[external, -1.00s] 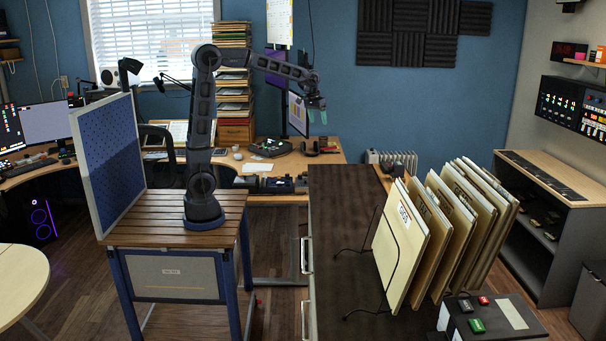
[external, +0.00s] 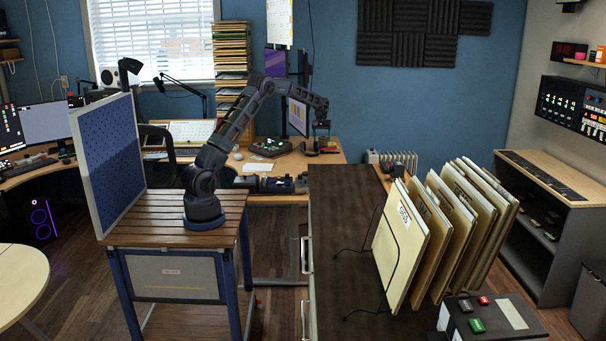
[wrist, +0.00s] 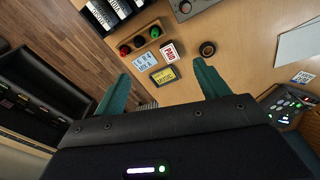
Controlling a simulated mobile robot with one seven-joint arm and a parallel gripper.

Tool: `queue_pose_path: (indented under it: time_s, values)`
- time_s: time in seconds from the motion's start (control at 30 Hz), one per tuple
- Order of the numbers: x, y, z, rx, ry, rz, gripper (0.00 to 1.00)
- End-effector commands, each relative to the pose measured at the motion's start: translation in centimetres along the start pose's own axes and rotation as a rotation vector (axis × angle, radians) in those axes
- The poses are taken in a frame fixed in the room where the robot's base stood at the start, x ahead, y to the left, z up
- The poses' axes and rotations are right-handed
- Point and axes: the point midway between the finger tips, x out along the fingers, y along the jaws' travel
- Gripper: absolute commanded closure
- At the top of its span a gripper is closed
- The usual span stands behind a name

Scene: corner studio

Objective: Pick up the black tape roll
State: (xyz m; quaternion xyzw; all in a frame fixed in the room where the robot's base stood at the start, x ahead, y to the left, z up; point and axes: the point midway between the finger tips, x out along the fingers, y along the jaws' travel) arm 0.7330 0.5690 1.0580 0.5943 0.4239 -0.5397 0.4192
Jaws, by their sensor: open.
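In the external view my gripper (external: 322,126) hangs over the right part of the back desk. I cannot make out the roll there.
Between the fingers, beyond them, lie a yellow label card (wrist: 165,75), a pale card (wrist: 144,61) and a red-and-white card (wrist: 171,52). A dark device (wrist: 291,103) stands at the right.

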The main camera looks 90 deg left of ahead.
Motion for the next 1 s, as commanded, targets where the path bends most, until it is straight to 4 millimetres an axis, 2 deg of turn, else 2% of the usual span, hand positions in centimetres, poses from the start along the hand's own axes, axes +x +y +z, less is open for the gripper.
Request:
queue_pose_path:
  time_s: [0.03, 0.2, 0.4, 0.5, 0.7, 0.87, 1.0]
  values:
    - [2.0, -1.3, -1.7, -0.03, -0.008, -0.007, 0.26]
    - [7.7, -5.5, -6.2, -0.123, -0.027, -0.023, 0.26]
    - [14.1, -10.7, -10.3, -0.222, -0.047, -0.04, 0.26]
    - [16.3, -12.6, -11.5, -0.257, -0.053, -0.045, 0.26]
    - [18.5, -14.5, -12.5, -0.29, -0.059, -0.05, 0.26]
    - [19.6, -14.6, -12.4, -0.291, -0.061, -0.051, 0.26]
    - [21.5, -14.7, -12.2, -0.29, -0.062, -0.051, 0.26]
